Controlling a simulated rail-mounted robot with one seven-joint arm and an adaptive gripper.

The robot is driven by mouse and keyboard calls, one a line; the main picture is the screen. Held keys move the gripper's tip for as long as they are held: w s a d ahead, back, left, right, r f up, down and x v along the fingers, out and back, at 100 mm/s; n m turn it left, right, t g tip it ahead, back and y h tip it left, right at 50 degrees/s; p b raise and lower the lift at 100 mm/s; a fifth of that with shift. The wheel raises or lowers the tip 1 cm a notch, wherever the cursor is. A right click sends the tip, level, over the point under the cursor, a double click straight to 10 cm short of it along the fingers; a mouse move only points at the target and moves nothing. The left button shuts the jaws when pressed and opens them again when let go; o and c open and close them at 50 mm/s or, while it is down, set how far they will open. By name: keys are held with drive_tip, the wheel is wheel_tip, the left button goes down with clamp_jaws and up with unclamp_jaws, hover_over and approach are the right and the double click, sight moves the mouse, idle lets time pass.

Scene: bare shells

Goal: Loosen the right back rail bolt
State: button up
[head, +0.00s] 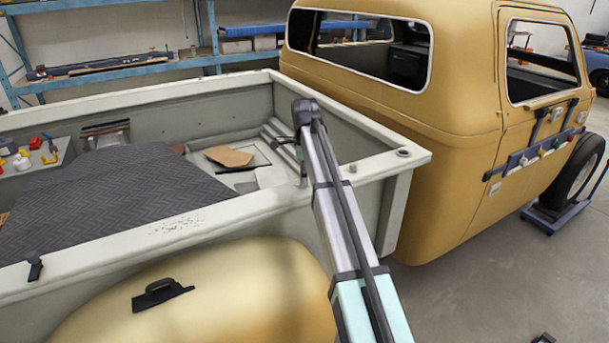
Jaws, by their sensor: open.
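A small round bolt-like head (352,168) sits on top of the pale bed rail (375,166) of a tan pickup, just right of my arm. A darker round fitting (403,153) lies further right, near the corner by the cab. I cannot tell which of the two is the bolt in the task. My long silver arm rises from the bottom of the head view across the rail. Its dark far end, seemingly my gripper (303,114), is over the truck bed, apart from both round parts. It appears open and empty; the fingers are small and partly hidden.
The bed holds a dark textured mat (125,190), a brown piece (228,156) and small coloured items on a ledge at left. A black handled tool (160,294) lies on the tan fender. The cab (450,120) stands close behind the rail.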

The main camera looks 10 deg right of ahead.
drive_tip(key=shift+f, duration=0.35)
clamp_jaws()
drive_tip(key=shift+n, duration=0.4)
drive_tip(key=n, duration=0.4)
drive_tip(key=shift+w+f+n+b, duration=0.1)
drive_tip(key=shift+n+b, duration=0.2)
drive_tip(key=shift+b, duration=0.1)
drive_tip(key=n, duration=0.5)
drive_tip(key=shift+w+b, duration=0.1)
drive_tip(key=shift+b, duration=0.2)
drive_tip(key=n, duration=0.6)
drive_tip(key=shift+a, duration=0.15)
drive_tip(key=shift+a+n+b, duration=0.1)
drive_tip(key=shift+n+b, duration=0.25)
drive_tip(key=shift+n, duration=1.85)
